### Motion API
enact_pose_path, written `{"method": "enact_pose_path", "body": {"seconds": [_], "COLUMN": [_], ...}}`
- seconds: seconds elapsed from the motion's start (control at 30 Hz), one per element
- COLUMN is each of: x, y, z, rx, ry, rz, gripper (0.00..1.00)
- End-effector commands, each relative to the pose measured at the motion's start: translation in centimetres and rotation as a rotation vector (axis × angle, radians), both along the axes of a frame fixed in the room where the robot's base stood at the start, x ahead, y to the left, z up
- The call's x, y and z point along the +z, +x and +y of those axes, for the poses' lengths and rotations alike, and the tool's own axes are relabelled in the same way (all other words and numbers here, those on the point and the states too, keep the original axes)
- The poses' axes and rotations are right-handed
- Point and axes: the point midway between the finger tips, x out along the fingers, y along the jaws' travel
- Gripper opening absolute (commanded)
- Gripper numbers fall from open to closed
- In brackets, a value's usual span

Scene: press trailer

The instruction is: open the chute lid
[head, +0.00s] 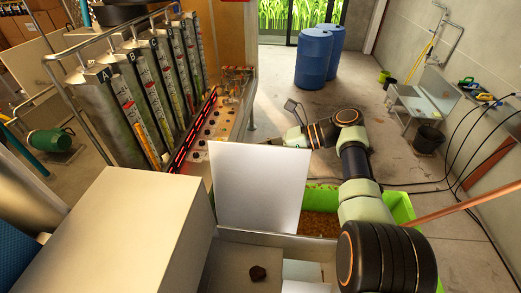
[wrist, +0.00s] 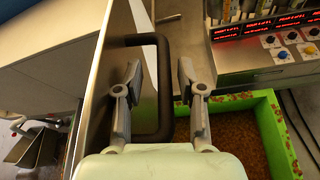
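The chute lid (head: 262,188) is a pale flat panel standing nearly upright behind the chute (head: 232,262) in the head view. In the wrist view the lid (wrist: 112,65) shows nearly edge-on, with a black bracket handle (wrist: 163,92) on its far face. My gripper (wrist: 160,78) is open, with one finger between the lid and the handle bar and the other outside the bar. Gaps show between the fingers and the bar. In the head view the lid hides the fingertips and handle. A dark lump (head: 258,273) lies inside the chute.
A green bin (head: 399,207) of brown material stands behind and right of the lid. A large pale box (head: 120,235) is at left. A control panel (head: 222,115) and metal columns (head: 140,85) stand behind. Blue barrels (head: 314,58) are farther off, with clear floor before them.

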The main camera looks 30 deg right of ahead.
Motion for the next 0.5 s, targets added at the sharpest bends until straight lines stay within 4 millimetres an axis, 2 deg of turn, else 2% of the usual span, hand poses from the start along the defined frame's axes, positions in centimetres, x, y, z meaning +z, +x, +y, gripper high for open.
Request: {"method": "enact_pose_path", "body": {"seconds": [0.17, 0.27, 0.37, 0.5], "x": [0.1, 1.0, 2.9, 6.3], "y": [0.0, 0.0, 0.0, 0.0], "z": [0.0, 0.0, 0.0, 0.0], "rx": [0.0, 0.001, 0.001, 0.0], "ry": [0.0, -0.001, -0.003, -0.003], "rz": [-0.001, -0.004, -0.007, -0.004], "gripper": [0.39, 0.39, 0.39, 0.39]}}
